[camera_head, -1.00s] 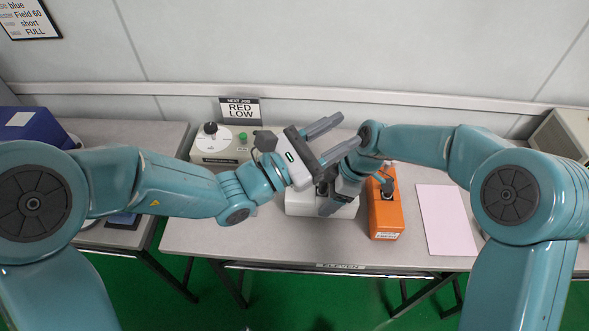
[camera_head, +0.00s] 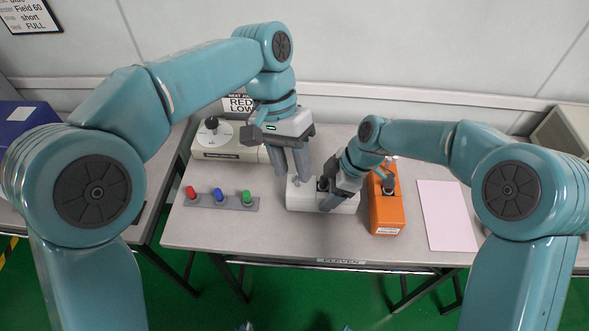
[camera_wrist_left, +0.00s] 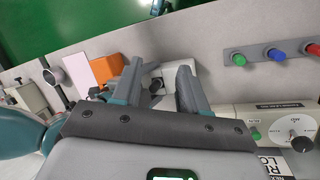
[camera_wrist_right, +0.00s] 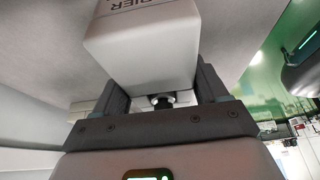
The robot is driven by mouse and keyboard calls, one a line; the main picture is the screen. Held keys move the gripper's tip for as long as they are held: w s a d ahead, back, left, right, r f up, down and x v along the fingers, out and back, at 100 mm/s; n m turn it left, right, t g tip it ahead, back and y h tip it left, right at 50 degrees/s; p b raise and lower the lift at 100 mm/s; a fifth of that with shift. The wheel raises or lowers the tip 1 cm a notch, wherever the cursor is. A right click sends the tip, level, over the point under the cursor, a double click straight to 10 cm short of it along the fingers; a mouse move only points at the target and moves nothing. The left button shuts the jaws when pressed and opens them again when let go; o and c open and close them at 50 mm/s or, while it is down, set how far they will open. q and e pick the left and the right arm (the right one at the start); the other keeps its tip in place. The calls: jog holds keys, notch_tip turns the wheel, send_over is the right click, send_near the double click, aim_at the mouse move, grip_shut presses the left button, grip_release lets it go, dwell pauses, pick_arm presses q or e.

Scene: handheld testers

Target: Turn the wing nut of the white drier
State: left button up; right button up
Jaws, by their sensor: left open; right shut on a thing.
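The white drier (camera_head: 303,196) is a white box on the table, lying left of an orange unit. My right gripper (camera_head: 338,196) is shut on its right part. In the right wrist view the drier (camera_wrist_right: 140,50), with part of its lettering, sits between the fingers, and a dark fitting with a silver ring (camera_wrist_right: 160,101) shows below it. My left gripper (camera_head: 293,174) is open and points down over the drier's left part. In the left wrist view a dark part (camera_wrist_left: 157,86), perhaps the wing nut, shows on the drier between the open fingers; its wings cannot be made out.
The orange unit (camera_head: 385,212) stands close right of the drier, then a pink sheet (camera_head: 447,215). A strip with red, blue and green knobs (camera_head: 222,203) lies left. A dial device (camera_head: 215,152) and a sign (camera_head: 239,103) are behind. The table's front middle is clear.

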aim_at(295, 175)
pick_arm(q)
jog(key=w+r+m+t+y, duration=0.1)
jog(key=w+r+t+y, duration=0.15)
jog(key=w, duration=0.25)
jog(key=shift+t, duration=0.35)
notch_tip(295, 175, down, 11)
jog(key=shift+d+f, duration=0.15)
jog(key=shift+f, duration=0.05)
